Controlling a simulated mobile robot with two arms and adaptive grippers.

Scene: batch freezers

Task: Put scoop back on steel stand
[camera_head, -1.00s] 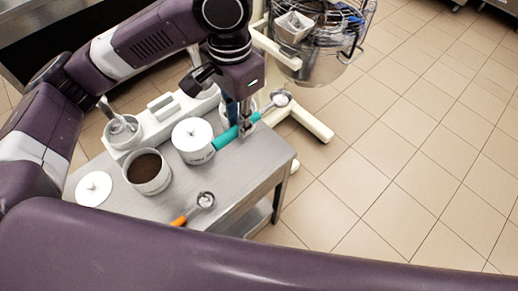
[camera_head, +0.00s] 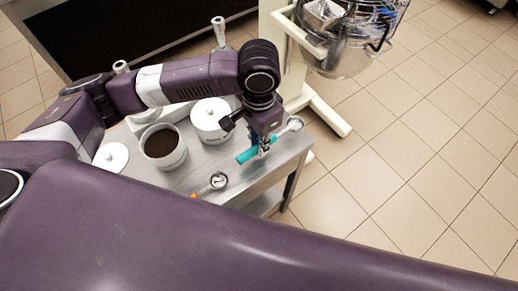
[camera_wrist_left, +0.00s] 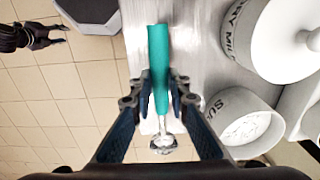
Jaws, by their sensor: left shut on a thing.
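A scoop with a teal handle (camera_head: 247,156) and a metal bowl (camera_head: 295,124) is in my left gripper (camera_head: 263,148). In the left wrist view, the fingers (camera_wrist_left: 162,88) close on both sides of the teal handle (camera_wrist_left: 158,50), with the metal bowl (camera_wrist_left: 163,143) beyond them. The scoop is near the right end of the steel table (camera_head: 204,163), the only steel stand-like surface I make out. Whether it touches the top is unclear. A second scoop with an orange handle (camera_head: 217,182) lies near the table's front edge. My right gripper is out of view.
A lidded white canister (camera_head: 211,121) and an open one with brown powder (camera_head: 162,147) stand left of the scoop. A loose white lid (camera_head: 111,157) lies at the far left. A white mixer stand (camera_head: 326,110) is behind the table. Tiled floor is free at right.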

